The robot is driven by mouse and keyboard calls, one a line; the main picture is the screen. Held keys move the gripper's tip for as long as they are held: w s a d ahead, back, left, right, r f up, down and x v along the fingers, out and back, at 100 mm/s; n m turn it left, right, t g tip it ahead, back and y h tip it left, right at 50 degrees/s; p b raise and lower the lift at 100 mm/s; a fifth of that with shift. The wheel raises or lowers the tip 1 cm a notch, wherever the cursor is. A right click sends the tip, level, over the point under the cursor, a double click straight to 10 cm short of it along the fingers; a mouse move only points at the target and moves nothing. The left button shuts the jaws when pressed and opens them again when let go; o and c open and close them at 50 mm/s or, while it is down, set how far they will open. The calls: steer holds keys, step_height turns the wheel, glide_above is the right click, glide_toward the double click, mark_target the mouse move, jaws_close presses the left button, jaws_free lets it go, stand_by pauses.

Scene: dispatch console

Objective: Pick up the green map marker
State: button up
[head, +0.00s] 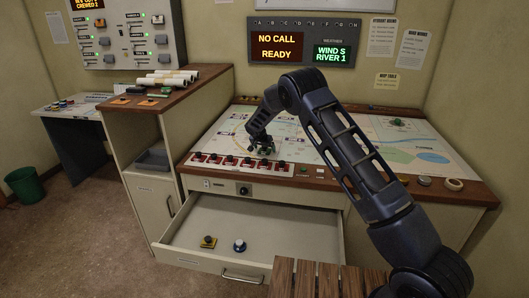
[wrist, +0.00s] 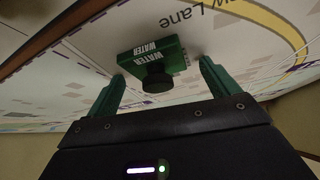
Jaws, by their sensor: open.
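The green map marker (wrist: 146,57) is a green block with white WATER lettering and a dark round knob. It sits on the map (wrist: 240,40) in the wrist view. My gripper (wrist: 161,70) is open, with one green finger on each side of the marker and visible gaps between. In the head view my gripper (head: 262,147) is low over the left part of the map table (head: 330,130), and it largely hides the marker there.
An open drawer (head: 250,225) below the map holds a yellow piece (head: 208,242) and a blue-white piece (head: 239,245). Several red-and-black pieces (head: 231,161) line the map's front edge. Another green piece (head: 397,122) is at the map's right. A cabinet (head: 150,135) stands left.

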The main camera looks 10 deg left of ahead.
steer(key=c, duration=1.1)
steer(key=shift+o, duration=0.2)
